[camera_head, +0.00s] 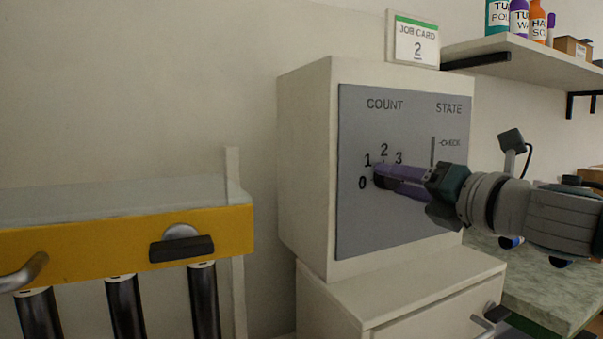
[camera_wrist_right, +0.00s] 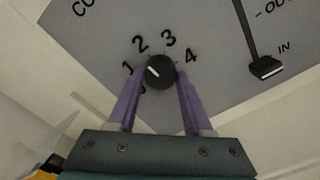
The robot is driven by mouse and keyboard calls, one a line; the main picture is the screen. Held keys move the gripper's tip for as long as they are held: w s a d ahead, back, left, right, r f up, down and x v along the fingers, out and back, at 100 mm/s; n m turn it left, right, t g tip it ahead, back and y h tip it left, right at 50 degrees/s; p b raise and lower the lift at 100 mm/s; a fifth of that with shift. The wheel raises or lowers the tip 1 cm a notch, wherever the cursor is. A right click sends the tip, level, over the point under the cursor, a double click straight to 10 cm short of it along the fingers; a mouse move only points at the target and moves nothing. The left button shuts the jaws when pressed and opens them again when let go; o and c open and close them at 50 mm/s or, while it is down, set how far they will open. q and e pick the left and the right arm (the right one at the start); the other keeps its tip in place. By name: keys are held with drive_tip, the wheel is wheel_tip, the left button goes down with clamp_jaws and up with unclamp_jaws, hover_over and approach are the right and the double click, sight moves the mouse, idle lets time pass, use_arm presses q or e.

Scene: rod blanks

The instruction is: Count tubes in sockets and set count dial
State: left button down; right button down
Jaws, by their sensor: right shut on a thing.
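The count dial (camera_wrist_right: 160,72) is a round black knob on a grey panel (camera_head: 365,225), ringed by the numbers 0 to 4. Its white mark points up and left, towards the 1 side; whether it lines up exactly with 1 I cannot tell. My right gripper (camera_head: 385,177) has its purple fingers closed on either side of the dial, also in the right wrist view (camera_wrist_right: 158,85). Three dark tubes (camera_head: 125,305) stand upright below a yellow bar (camera_head: 95,248); their lower ends are cut off. My left gripper is not in view.
A state slider (camera_wrist_right: 266,68) sits near the IN mark on the same panel. A job card (camera_head: 416,42) reading 2 stands on the white box (camera_head: 308,165). A drawer cabinet (camera_head: 410,290) is under it. A shelf (camera_head: 530,62) with bottles is at upper right.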

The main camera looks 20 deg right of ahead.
drive_tip(key=m+p, duration=0.3)
drive_tip(key=m, duration=0.4)
drive_tip(key=m+p, duration=0.2)
drive_tip(key=m, duration=0.5)
drive_tip(key=m+p, duration=0.3)
drive_tip(key=m, duration=0.4)
drive_tip(key=shift+r+p, duration=0.25)
drive_tip(key=shift+p, duration=0.05)
drive_tip(key=shift+m, duration=0.4)
drive_tip(key=shift+c, duration=1.6)
unclamp_jaws()
